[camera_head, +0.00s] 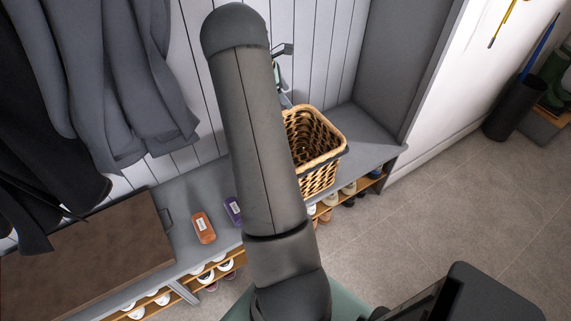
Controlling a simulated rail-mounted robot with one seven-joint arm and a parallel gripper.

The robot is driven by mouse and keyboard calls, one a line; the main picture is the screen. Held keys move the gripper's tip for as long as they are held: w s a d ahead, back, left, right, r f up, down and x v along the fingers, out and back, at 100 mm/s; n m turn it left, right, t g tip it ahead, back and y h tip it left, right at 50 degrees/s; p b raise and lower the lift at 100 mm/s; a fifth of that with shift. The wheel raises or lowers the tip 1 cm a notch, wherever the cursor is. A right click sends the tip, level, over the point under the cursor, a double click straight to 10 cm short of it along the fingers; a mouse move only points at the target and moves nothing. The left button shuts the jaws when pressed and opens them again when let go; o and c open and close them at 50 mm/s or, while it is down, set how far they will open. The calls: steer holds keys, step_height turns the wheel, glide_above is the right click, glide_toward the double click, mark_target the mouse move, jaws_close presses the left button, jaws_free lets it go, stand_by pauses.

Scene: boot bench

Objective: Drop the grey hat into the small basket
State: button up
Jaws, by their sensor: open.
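The small basket (325,172) is light wicker and stands upright on the grey bench, just right of my arm. Its mouth faces up. My arm covers its left edge, and the visible inside looks dark, with no hat that I can make out. I see no grey hat; part of the bench is hidden behind my arm.
A brown box (95,250) lies farther left below hanging coats (110,75). Shoes fill racks underneath. Bare bench (370,150) lies right of the basket.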

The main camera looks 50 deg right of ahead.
steer(key=v, duration=1.5)
steer(key=shift+r, duration=0.1)
